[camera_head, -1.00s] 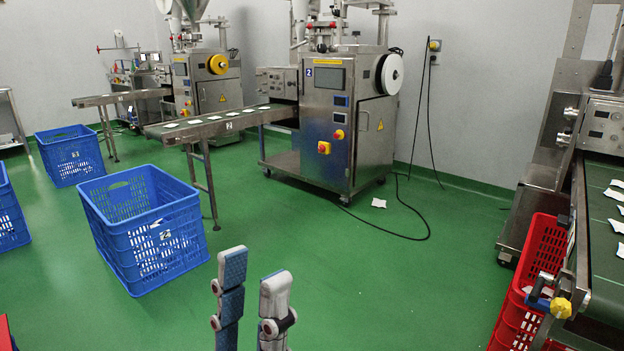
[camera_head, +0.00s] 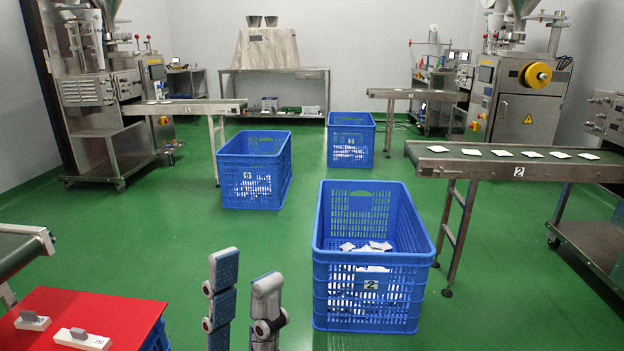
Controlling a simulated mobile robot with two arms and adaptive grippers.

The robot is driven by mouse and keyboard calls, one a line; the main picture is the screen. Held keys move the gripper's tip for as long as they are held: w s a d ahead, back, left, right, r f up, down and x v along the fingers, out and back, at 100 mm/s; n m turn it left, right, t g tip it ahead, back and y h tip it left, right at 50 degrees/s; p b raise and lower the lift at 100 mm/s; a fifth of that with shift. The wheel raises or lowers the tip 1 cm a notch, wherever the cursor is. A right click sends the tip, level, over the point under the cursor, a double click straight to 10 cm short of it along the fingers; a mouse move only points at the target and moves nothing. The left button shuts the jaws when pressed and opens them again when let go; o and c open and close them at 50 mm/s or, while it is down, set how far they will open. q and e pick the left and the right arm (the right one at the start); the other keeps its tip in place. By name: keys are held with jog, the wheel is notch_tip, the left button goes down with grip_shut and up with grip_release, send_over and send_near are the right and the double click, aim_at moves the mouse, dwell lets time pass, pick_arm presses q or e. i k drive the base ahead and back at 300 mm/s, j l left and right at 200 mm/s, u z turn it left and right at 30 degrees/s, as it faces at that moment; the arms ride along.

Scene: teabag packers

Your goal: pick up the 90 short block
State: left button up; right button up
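Two white blocks, each with a grey piece on top, lie on a red-topped surface (camera_head: 85,303) at the lower left. My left gripper (camera_head: 246,266) points up at the bottom centre, right of the red surface. Its two fingers stand apart with nothing between them. My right gripper is not in view.
A blue crate (camera_head: 365,272) holding white teabags stands right of my gripper. Two more blue crates (camera_head: 253,168) (camera_head: 350,140) stand farther back. Conveyors (camera_head: 455,168) (camera_head: 18,250) stick out at right and left.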

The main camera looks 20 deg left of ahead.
aim_at(29, 320)
jog(key=i+u, duration=0.15)
jog(key=u, duration=0.25)
jog(key=i+u, duration=0.2)
jog(key=u, duration=0.2)
jog(key=i+l+u, duration=0.1)
jog(key=u, duration=0.35)
jog(key=i+l+u, duration=0.15)
jog(key=u, duration=0.25)
jog(key=i+l+u, duration=0.15)
jog(key=u, duration=0.25)
jog(key=i+l+u, duration=0.1)
jog(key=u, duration=0.3)
jog(key=i+l+u, duration=0.15)
jog(key=u, duration=0.25)
jog(key=i+l+u, duration=0.2)
jog(key=u, duration=0.2)
jog(key=i+l+u, duration=0.1)
jog(key=l+u, duration=0.15)
jog(key=u, duration=0.15)
jog(key=i+j, duration=0.3)
jog(key=j, duration=0.15)
